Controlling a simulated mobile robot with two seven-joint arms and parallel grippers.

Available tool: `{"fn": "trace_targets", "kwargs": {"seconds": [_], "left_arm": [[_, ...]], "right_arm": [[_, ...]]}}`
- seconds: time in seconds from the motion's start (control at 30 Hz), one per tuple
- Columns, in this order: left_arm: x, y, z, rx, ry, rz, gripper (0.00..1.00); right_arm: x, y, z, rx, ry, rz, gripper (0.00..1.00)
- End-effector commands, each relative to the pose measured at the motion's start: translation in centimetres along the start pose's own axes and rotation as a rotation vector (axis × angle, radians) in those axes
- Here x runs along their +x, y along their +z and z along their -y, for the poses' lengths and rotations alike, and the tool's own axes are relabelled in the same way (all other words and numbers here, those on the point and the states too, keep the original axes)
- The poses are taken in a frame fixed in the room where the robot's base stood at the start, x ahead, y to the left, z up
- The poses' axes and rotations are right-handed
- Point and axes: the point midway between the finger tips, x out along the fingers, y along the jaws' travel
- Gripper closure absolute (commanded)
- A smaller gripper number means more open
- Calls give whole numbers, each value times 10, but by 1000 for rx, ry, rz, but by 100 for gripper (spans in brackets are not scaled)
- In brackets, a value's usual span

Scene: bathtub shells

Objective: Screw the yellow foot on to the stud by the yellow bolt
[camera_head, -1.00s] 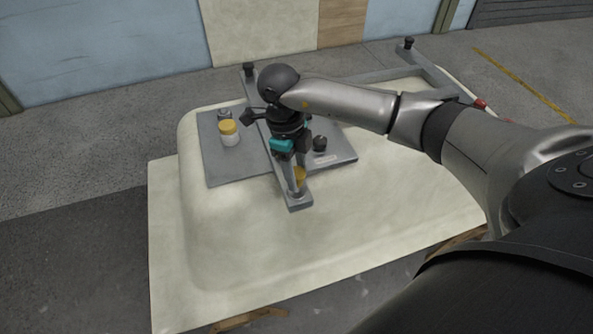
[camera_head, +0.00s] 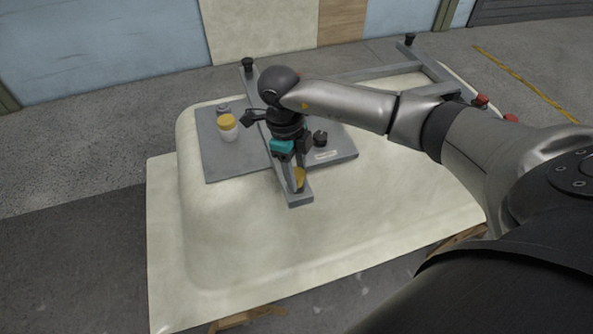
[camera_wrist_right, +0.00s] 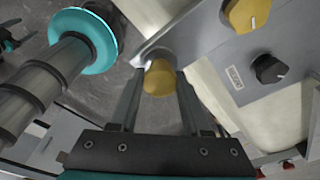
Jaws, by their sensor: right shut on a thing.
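My right gripper (camera_head: 299,182) points down at the near end of a grey bar (camera_head: 300,199). It is shut on a yellow foot (camera_wrist_right: 158,78), which shows between its two fingertips in the wrist view. In the head view the foot shows only as a small yellow patch at the fingers. The stud under it is hidden, so I cannot tell how far it is threaded. A second yellow knob (camera_wrist_right: 245,12) sits on the grey board beside a black knob (camera_wrist_right: 268,68); I cannot tell whether it is the yellow bolt. My left gripper is out of view.
The upturned cream tub shell (camera_head: 330,225) carries the grey board (camera_head: 215,165) and the frame. Black feet (camera_head: 248,66) top the frame's far corners. Red bolts (camera_head: 481,101) show at the right. The near tub surface is clear.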

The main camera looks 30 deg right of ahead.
Motion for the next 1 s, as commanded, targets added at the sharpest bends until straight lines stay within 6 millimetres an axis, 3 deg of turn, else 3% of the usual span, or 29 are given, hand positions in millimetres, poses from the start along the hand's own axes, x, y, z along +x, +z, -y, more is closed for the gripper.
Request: {"fn": "trace_targets", "kwargs": {"seconds": [0.27, 0.3, 0.57, 0.87, 1.0], "left_arm": [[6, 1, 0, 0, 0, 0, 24], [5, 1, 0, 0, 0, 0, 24], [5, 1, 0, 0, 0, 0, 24], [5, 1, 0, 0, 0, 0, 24], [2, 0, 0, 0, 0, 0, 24]], "right_arm": [[8, 1, 0, 0, 0, 1, 100], [6, 1, 0, 0, 0, 1, 48], [6, 1, 0, 0, 0, 1, 19], [4, 1, 0, 0, 0, 1, 18], [-10, 2, 0, -1, -1, 5, 18]]}}
